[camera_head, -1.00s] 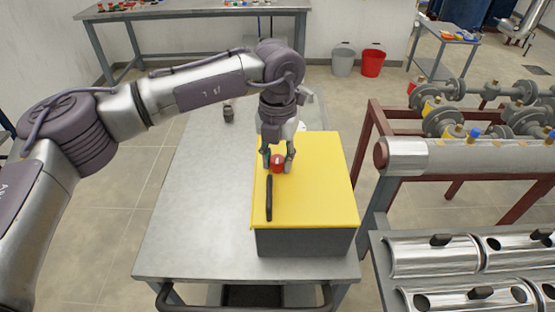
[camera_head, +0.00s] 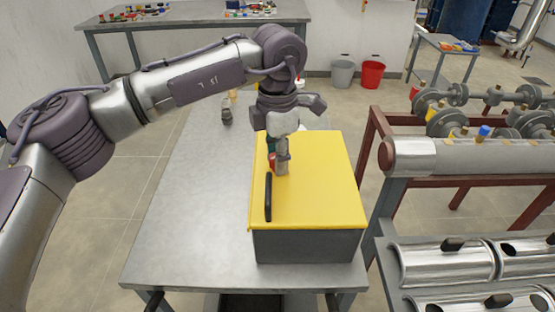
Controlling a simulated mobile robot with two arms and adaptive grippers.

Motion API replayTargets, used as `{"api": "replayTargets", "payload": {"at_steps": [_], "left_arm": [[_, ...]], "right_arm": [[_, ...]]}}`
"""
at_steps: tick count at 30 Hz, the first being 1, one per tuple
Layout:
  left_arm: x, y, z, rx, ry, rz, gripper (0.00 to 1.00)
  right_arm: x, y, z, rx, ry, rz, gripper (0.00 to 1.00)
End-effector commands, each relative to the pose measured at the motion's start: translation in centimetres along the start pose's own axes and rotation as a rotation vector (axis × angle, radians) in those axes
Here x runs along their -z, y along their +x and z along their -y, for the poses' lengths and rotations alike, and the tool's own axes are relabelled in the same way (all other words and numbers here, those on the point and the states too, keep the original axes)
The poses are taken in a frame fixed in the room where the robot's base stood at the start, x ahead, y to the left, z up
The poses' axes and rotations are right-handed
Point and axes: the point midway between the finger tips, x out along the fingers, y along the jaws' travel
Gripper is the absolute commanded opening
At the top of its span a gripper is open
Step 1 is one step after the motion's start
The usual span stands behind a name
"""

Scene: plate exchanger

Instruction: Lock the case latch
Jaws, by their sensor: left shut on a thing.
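The case has a yellow lid (camera_head: 320,195) and a dark grey body (camera_head: 305,247), and it stands on the metal cart with its lid down. A black handle (camera_head: 268,197) lies along the left part of the lid. The red latch (camera_head: 272,160) sits on the lid just beyond the handle. My left gripper (camera_head: 277,168) points down over the lid and is shut on the red latch, which its fingers partly hide. My right gripper is not in view.
The metal cart (camera_head: 190,220) has free room left of the case. A small dark object (camera_head: 226,114) stands at its far end. A pipe rack (camera_head: 440,155) is close on the right, with silver cylinders (camera_head: 440,262) below it. Grey (camera_head: 342,73) and red (camera_head: 372,74) buckets stand behind.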

Motion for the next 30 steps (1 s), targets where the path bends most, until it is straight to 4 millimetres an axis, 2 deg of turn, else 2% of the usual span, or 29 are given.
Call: {"api": "replayTargets", "payload": {"at_steps": [15, 30], "left_arm": [[0.00, -0.07, -0.05, -0.001, 0.434, 0.001, 0.00], [-0.02, -0.14, -0.05, -0.002, 0.596, 0.002, 0.00]], "right_arm": [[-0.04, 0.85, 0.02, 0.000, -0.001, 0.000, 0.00], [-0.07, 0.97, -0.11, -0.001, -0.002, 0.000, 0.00]]}}
